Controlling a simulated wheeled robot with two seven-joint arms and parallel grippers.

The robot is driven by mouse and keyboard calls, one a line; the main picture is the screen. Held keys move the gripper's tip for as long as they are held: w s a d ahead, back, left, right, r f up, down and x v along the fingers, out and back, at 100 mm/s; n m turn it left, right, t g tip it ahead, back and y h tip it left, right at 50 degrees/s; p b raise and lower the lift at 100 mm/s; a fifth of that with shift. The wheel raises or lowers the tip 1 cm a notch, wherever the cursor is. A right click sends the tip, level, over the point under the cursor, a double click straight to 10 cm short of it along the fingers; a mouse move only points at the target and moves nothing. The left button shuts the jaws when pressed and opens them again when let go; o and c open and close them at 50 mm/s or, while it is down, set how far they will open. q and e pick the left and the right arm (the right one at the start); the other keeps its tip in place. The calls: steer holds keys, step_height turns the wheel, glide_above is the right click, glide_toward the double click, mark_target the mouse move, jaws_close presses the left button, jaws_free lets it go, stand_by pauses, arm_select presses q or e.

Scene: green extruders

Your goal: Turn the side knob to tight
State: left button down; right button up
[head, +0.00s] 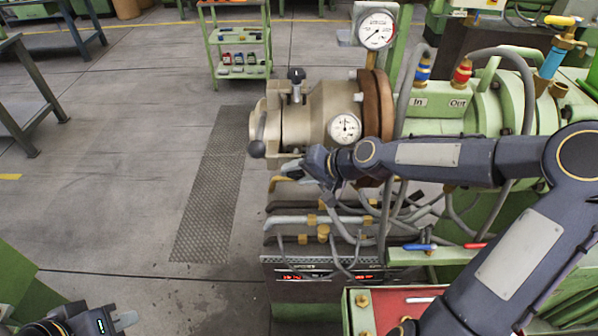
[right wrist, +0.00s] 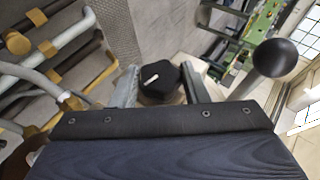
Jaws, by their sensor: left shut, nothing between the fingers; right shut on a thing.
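The side knob (right wrist: 160,82) is black and faceted with a white pointer mark, and sits between the two fingers of my right gripper (right wrist: 160,86) in the right wrist view. The fingers are shut on it. In the head view my right gripper (head: 290,168) is at the lower front of the beige extruder head (head: 310,115), and the knob is hidden there behind the gripper. My left gripper (head: 122,320) is shut and empty at the bottom left of the head view, well away from the machine.
A lever with a black ball (head: 257,149) is close to my right gripper; the ball also shows in the right wrist view (right wrist: 276,58). A dark top knob (head: 296,75) and a dial gauge (head: 344,128) are on the extruder. Hoses and pipes (head: 300,220) run below. The floor to the left is open.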

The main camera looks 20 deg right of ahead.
steer(key=shift+y, duration=0.3)
steer(key=shift+f, duration=0.1)
steer(key=o, duration=1)
steer(key=shift+v, duration=3.9)
steer(key=shift+s+a, duration=0.1)
